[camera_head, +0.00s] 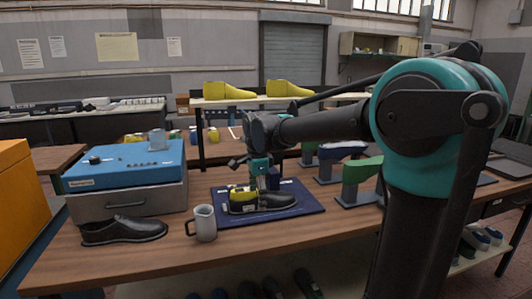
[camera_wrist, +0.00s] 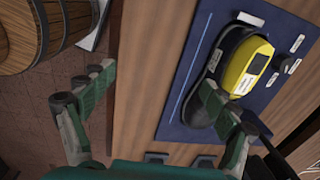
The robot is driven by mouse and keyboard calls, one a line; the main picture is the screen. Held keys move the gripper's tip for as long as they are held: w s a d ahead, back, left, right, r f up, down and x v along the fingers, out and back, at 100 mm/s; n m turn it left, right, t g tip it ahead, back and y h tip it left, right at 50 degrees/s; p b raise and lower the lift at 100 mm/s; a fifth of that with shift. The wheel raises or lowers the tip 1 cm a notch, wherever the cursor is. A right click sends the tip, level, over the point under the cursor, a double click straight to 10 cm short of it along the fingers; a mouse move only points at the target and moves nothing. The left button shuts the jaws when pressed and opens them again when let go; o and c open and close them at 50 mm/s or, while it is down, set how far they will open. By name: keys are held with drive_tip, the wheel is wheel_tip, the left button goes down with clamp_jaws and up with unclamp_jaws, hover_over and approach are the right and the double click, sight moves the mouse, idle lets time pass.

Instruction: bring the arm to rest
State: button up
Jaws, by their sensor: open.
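My arm (camera_head: 325,127) stretches leftward over the workbench, bent at its large teal joint. My gripper (camera_head: 264,180) points down at the blue mat and overlaps the shoe in the head view. In the wrist view my gripper (camera_wrist: 155,88) has its fingers spread wide with nothing between them; bare wood shows there. A black shoe (camera_head: 280,201) with a yellow last (camera_head: 243,199) in it lies on the mat. In the wrist view the yellow last (camera_wrist: 245,66) is beside the right finger; I cannot tell if they touch.
The blue mat (camera_head: 312,208) lies on the wooden bench (camera_head: 130,262). A grey mug (camera_head: 203,222), a dark shoe (camera_head: 123,231) and a blue-topped box (camera_head: 125,163) stand left. A green last (camera_head: 360,172) stands right. Yellow lasts (camera_head: 228,91) sit on a shelf behind.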

drive_tip(key=s+d+f+n+t, duration=0.1)
drive_tip(key=s+d+f+n, duration=0.6)
drive_tip(key=s+d+f, duration=0.2)
drive_tip(key=s+d+f+n+t, duration=0.2)
drive_tip(key=s+d+f+n, duration=0.5)
drive_tip(key=d, duration=0.6)
wheel_tip(320, 180, down, 3)
drive_tip(key=shift+s+r+n, duration=0.1)
drive_tip(key=shift+s+n, duration=0.2)
drive_tip(key=shift+s, duration=0.8)
